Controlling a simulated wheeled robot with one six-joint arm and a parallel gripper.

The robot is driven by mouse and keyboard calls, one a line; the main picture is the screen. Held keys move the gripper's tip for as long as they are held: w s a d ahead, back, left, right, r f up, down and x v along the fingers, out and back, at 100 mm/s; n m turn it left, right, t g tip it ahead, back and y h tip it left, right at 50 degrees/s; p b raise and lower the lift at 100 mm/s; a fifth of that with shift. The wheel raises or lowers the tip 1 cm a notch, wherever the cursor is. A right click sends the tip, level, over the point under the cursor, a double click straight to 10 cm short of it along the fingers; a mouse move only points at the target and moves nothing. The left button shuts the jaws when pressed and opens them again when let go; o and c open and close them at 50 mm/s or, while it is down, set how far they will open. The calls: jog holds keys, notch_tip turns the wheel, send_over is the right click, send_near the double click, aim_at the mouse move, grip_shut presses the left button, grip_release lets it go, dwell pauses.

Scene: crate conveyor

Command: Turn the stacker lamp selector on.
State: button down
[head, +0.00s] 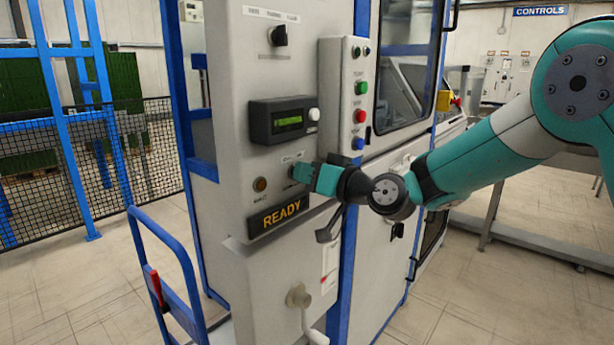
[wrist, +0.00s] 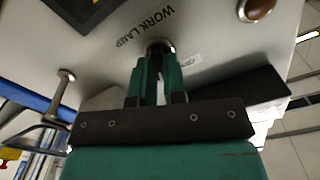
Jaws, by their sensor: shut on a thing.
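The lamp selector (wrist: 158,46) is a small round knob on the grey cabinet face, beside printed words that read WORK LAMP in the wrist view. My gripper (wrist: 160,62) is shut on it, with one green finger on each side. The fingers hide most of the knob, so I cannot tell which way it points. A small tag beside it is too blurred to read. In the head view my gripper (head: 300,173) meets the panel right of a round amber lamp (head: 260,184) and above the READY sign (head: 281,214). The selector itself is hidden there.
A display unit (head: 284,119) sits above my gripper. Another black selector (head: 278,36) is higher up. A side strip with several coloured buttons (head: 360,115) stands close on the right. A handle (head: 304,303) sticks out below. A blue cart rail (head: 170,260) is at the left.

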jog(key=shift+d+f+m, duration=0.1)
jog(key=shift+m, duration=1.5)
jog(key=c, duration=1.2)
grip_release()
jog(key=b+v, duration=0.6)
jog(key=v, duration=1.1)
jog(key=shift+s+d, duration=0.15)
jog(key=shift+d, duration=0.05)
